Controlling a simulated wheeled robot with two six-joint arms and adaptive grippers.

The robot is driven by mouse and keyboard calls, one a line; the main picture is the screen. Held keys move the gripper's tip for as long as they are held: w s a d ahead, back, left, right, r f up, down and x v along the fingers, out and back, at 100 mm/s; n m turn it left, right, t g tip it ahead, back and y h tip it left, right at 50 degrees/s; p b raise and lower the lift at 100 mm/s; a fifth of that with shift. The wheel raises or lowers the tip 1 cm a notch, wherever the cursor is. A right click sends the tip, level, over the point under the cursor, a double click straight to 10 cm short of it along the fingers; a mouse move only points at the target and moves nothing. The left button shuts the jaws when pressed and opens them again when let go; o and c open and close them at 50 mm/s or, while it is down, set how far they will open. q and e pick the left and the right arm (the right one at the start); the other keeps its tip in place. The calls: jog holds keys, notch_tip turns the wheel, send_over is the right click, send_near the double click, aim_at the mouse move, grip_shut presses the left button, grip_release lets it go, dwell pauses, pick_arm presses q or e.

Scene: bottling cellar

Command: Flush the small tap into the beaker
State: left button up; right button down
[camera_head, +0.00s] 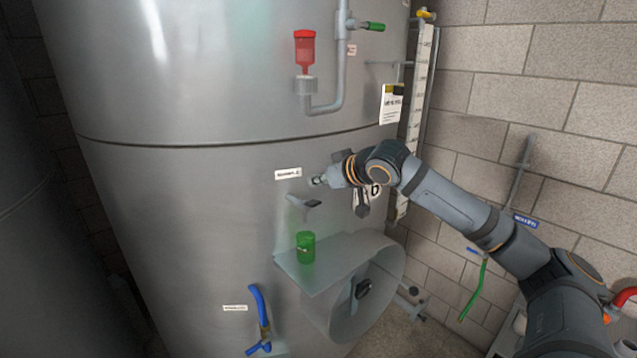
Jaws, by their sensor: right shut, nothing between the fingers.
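The silver tank (190,200) fills the left and middle. A small white label (288,174) is on its wall, with a small grey tap (304,203) below it. A green see-through beaker (306,248) stands upright below the tap on a flat metal shelf (335,268). My right gripper (319,181) is shut and empty, close to the tank wall, just above and right of the tap. I cannot tell whether its tips touch anything. My left gripper is not in view.
A blue-handled valve (260,315) sits low on the tank. A round hatch (388,285) bulges out beside the shelf. Above are a pipe (341,70) with a red-topped fitting (305,48), and a level gauge (415,110). A green hose (474,290) hangs by the block wall.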

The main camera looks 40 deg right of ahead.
aim_at(315, 205)
jog(key=shift+w+a+p, duration=0.1)
jog(key=shift+w+p, duration=0.15)
jog(key=shift+p, duration=0.1)
jog(key=f+b, duration=0.3)
jog(key=b, duration=0.1)
jog(key=shift+s+f, duration=0.35)
jog(key=shift+f, duration=0.05)
jog(key=shift+f+b, duration=0.25)
jog(key=shift+b, duration=0.35)
jog(key=shift+s, duration=0.1)
jog(key=f+t+b, duration=0.1)
jog(key=t+b, duration=0.1)
jog(key=b, duration=0.7)
jog(key=s+f+t+b, duration=0.1)
jog(key=f+t+b, duration=0.1)
jog(key=b, duration=0.7)
jog(key=shift+s+t, duration=0.1)
jog(key=shift+t, duration=0.2)
